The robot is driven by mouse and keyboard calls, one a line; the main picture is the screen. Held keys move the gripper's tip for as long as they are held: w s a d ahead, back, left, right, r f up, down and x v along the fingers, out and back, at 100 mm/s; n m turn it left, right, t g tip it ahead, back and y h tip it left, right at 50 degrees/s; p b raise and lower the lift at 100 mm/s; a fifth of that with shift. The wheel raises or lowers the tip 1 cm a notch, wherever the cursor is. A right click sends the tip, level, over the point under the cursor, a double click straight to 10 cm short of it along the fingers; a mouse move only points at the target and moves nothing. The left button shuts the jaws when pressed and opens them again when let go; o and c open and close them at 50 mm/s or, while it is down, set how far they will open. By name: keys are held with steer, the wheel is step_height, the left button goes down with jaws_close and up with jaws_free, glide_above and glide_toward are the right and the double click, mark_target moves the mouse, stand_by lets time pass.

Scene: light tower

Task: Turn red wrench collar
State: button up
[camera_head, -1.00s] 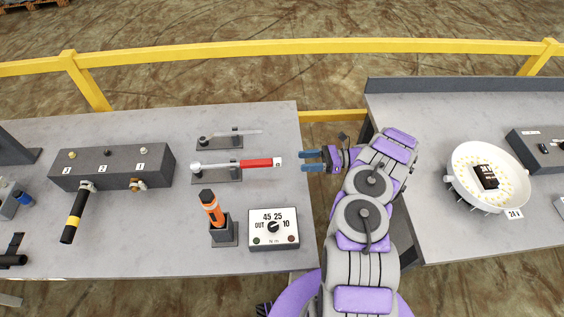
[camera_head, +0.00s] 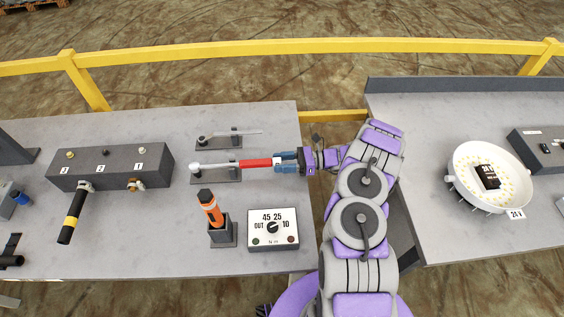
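The wrench with the red collar (camera_head: 256,163) lies across a dark stand on the left bench, its silver head to the left and its red grip to the right. My gripper (camera_head: 280,162) is at the right end of the red part, with its blue fingers on either side of the wrench's end. The fingers look apart; whether they touch the wrench is too small to tell. The wrench's white end tip is between or behind the fingers.
A second, grey wrench (camera_head: 235,134) lies behind. In front stand an orange-handled tool (camera_head: 211,210) in a dark holder and a dial box (camera_head: 273,229) marked 45, 25, 10, OUT. A yellow rail (camera_head: 250,48) runs behind the benches.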

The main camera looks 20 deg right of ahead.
steer(key=shift+d, duration=0.1)
steer(key=c, duration=0.9)
steer(key=shift+m+p, duration=0.35)
steer(key=shift+m, duration=0.45)
steer(key=o, duration=1.1)
steer(key=shift+c, duration=0.2)
steer(key=s+d, duration=0.3)
steer(key=d, duration=1.4)
steer(key=shift+f, duration=0.1)
